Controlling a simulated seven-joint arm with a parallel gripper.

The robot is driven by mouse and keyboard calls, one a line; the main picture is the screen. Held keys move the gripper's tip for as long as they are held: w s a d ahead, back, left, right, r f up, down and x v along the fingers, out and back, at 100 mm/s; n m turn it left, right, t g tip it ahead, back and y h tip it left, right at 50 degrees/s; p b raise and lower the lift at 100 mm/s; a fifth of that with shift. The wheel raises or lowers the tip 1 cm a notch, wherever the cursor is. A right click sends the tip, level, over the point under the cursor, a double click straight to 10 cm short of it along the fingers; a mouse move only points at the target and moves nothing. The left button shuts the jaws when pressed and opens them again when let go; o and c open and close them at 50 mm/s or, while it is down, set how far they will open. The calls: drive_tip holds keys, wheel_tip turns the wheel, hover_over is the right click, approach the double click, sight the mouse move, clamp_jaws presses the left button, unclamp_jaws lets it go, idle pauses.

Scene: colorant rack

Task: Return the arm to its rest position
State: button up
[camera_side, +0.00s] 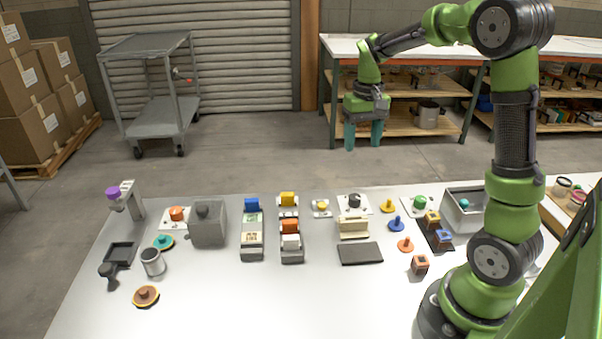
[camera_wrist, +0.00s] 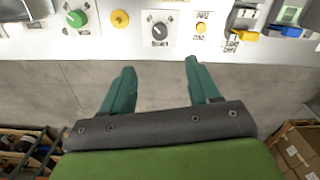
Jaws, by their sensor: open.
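My gripper (camera_side: 363,136) hangs above and beyond the far edge of the white table (camera_side: 200,300), with its teal fingers pointing down. In the wrist view my gripper (camera_wrist: 158,88) shows two teal fingers set well apart with nothing between them. It is open and empty, and it touches nothing that I can see. My green arm stands at the right of the side view and reaches back to the left at a raised height.
The table holds a grey box (camera_side: 208,224), a grey mug (camera_side: 153,262), a black dial panel (camera_side: 354,201) and a grey bin (camera_side: 463,220). Behind are a grey cart (camera_side: 155,110), cardboard boxes (camera_side: 40,122) and a shelved workbench (camera_side: 400,88). Bare floor lies below my gripper.

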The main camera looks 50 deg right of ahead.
drive_tip(key=s+a+r+n+t+y, duration=0.1)
drive_tip(key=s+a+r+t, duration=0.2)
drive_tip(key=a, duration=0.7)
drive_tip(key=s+a+r+n+t+y, duration=0.1)
drive_tip(key=s+a+r+t, duration=0.2)
drive_tip(key=s+a, duration=0.5)
drive_tip(key=shift+s+a+r+n+t, duration=0.3)
drive_tip(key=shift+a+t, duration=0.3)
drive_tip(key=shift+a, duration=0.4)
